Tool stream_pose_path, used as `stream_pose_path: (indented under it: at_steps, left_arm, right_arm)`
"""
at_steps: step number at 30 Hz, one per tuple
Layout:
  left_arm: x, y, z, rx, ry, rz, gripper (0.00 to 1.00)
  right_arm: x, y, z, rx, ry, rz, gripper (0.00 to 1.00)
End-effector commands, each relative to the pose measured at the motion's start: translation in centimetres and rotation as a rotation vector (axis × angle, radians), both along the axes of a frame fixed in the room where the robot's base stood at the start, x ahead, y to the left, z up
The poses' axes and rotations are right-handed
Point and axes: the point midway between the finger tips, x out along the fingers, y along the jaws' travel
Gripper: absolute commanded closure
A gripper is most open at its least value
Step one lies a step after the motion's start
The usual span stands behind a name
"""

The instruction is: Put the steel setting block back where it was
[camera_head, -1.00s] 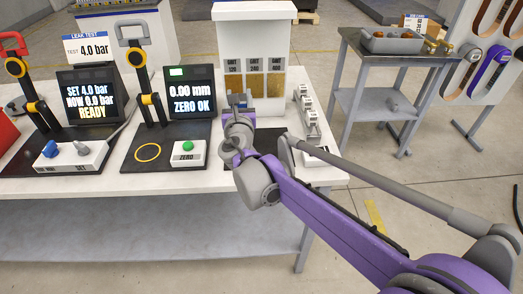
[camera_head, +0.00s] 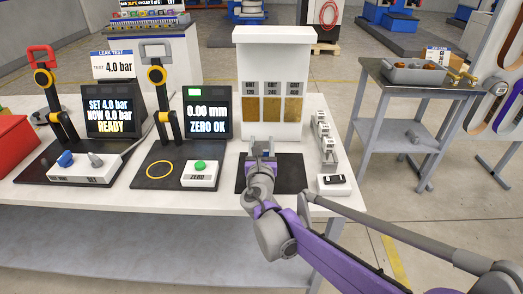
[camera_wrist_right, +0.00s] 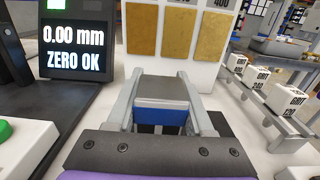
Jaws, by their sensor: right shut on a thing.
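My right gripper (camera_head: 262,150) is over the dark mat (camera_head: 291,174) in front of the white panel. In the right wrist view its two fingers (camera_wrist_right: 165,100) are shut on the steel setting block (camera_wrist_right: 163,88), a grey piece with a blue face towards the camera. The block's underside is hidden, so I cannot tell whether it touches the mat. To the left, the gauge station's black base (camera_head: 143,181) carries an empty yellow ring (camera_head: 159,169). Its screen (camera_head: 207,112) reads 0.00 mm, ZERO OK. My left gripper is not in view.
The white panel (camera_head: 272,60) with several gold sheets stands right behind the mat. Several white grit blocks (camera_head: 322,130) stand in a row to the right, with a small white box (camera_head: 334,184) nearer. A green-buttoned ZERO box (camera_head: 200,175) stands left of the mat.

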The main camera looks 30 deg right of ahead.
Motion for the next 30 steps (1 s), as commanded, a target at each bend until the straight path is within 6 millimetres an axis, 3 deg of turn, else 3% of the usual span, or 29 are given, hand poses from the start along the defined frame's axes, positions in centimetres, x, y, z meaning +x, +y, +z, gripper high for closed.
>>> stream_pose_path:
  at_steps: [4,15,16,18,21,30]
  left_arm:
    - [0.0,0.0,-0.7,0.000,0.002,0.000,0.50]
    - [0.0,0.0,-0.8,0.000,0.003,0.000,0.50]
    - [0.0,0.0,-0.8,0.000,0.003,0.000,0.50]
    - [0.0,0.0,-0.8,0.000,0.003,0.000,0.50]
    - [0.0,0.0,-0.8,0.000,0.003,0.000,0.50]
    - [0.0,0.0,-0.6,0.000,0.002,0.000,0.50]
  right_arm:
    - [0.0,0.0,-1.8,-0.001,0.001,-0.001,1.00]
    - [0.0,0.0,-2.1,-0.001,0.000,-0.001,1.00]
    - [0.0,0.0,-2.1,0.000,0.000,0.000,0.44]
    - [0.0,0.0,-2.1,0.000,0.000,0.000,0.32]
    - [0.0,0.0,-2.1,0.000,0.000,0.000,0.18]
    - [0.0,0.0,-1.8,0.000,0.000,0.000,0.18]
